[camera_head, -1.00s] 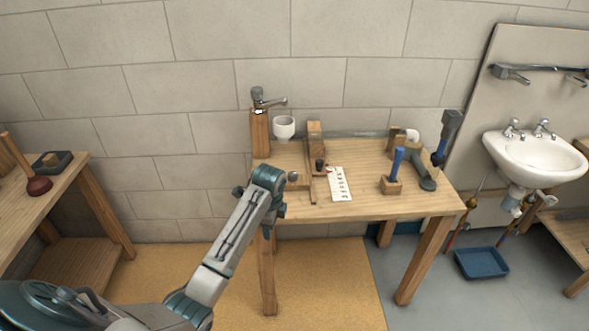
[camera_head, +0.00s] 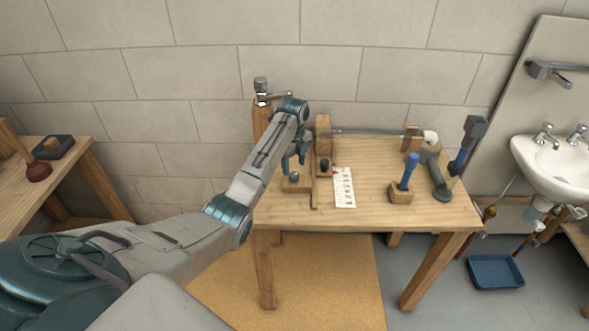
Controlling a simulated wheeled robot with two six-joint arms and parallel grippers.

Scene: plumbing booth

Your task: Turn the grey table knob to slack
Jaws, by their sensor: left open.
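The grey table knob (camera_head: 294,177) sits on a small wooden block at the left part of the workbench (camera_head: 375,205). My left gripper (camera_head: 296,166) is open and hangs just above the knob, pointing down. Its fingers partly hide the knob and the block, and I cannot tell whether they touch it. A white card with marks (camera_head: 344,187) lies on the bench to the right of the knob. My right gripper is not in view.
A wooden block with a black knob (camera_head: 324,166) stands close right of my left gripper. A grey pipe (camera_head: 370,133) runs along the bench's back. A blue-handled tool (camera_head: 409,172) in a wooden holder and a hammer (camera_head: 468,145) stand at the right. The bench's front middle is clear.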

